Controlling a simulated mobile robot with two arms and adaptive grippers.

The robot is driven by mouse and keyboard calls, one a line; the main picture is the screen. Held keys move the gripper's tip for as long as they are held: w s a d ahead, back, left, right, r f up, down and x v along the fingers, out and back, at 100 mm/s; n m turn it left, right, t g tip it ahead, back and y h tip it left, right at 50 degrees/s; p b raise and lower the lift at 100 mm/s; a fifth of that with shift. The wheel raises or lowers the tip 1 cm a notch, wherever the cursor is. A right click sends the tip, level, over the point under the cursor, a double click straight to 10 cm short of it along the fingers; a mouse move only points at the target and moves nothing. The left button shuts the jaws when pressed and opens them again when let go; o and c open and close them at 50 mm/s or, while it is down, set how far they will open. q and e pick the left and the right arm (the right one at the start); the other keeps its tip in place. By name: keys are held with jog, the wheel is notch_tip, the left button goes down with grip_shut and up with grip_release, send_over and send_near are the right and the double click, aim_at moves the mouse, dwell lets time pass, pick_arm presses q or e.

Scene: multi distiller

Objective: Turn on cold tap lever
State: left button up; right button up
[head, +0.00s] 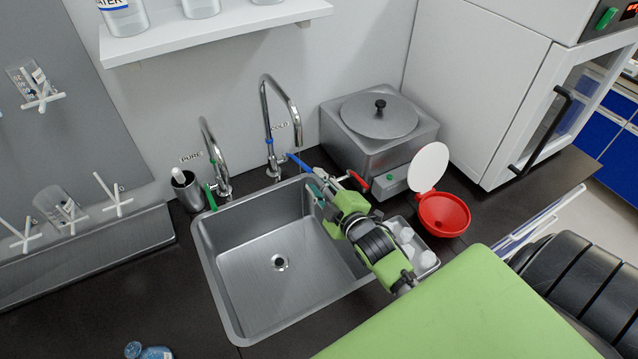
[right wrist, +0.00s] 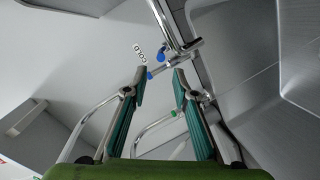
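That gripper is open and empty, reaching in from the lower right over the sink's back right corner. In the right wrist view, my two teal-padded fingers (right wrist: 158,72) stand apart, and the lever's blue tip (right wrist: 150,75) shows near and between the fingertips. I cannot tell whether they touch. No water flow is visible. My left gripper is not in view.
The pure tap (head: 214,150) with a green lever (head: 210,197) stands to the left. The steel sink (head: 213,262) lies below. A steel bath (head: 345,150) and a red bowl (head: 444,214) stand to the right, near a tray of white items (head: 428,261). A shelf (head: 225,32) hangs above.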

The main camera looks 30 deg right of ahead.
aim_at(297, 162)
jog(key=shift+s, duration=0.25)
jog(key=c, duration=0.5)
jog(key=shift+n+t, duration=0.3)
jog(key=shift+n, duration=0.6)
jog(key=a+b, duration=0.1)
jog(key=b, duration=0.1)
jog(key=a+f+b, duration=0.1)
jog(key=a+b, duration=0.1)
jog(key=b, duration=0.1)
jog(key=a+f+b, duration=0.1)
jog(key=b, duration=0.1)
jog(key=shift+s+a+f+b, duration=0.2)
jog(key=shift+s+f+b, duration=0.1)
jog(key=shift+b, duration=0.1)
grip_shut()
jog(key=w+d+n+t+h+b, duration=0.1)
jog(key=w+d+b, duration=0.2)
jog(key=w, duration=0.5)
jog(key=shift+r+h+b, duration=0.3)
